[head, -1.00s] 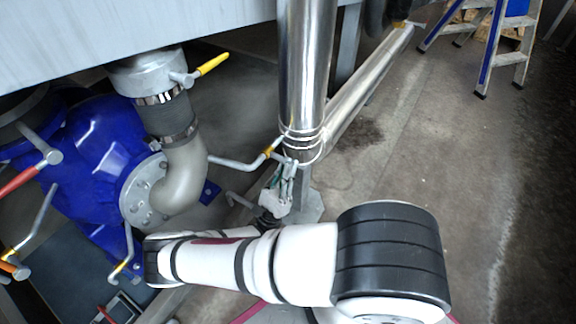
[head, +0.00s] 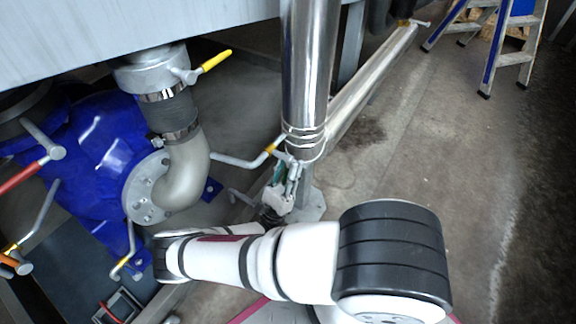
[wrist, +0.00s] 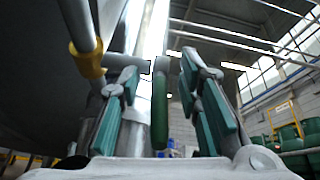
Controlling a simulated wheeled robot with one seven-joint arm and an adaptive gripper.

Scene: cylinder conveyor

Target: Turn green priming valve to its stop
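The green valve lever (wrist: 159,108) hangs upright in the middle of the wrist view, in front of the shiny steel pipe. My gripper (wrist: 160,110) is open, with one teal-padded finger on each side of the lever. A gap shows between each finger and the lever, so neither appears to touch it. In the head view my gripper (head: 287,178) is at the foot of the upright steel pipe (head: 306,70). There the green lever cannot be made out clearly behind the fingers.
A grey lever with a yellow band (head: 268,150) runs close left of my gripper; a yellow-banded bar (wrist: 88,62) is near the left finger. A blue pump (head: 95,150) stands left. Open floor (head: 440,150) lies right, with a ladder (head: 515,57) behind.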

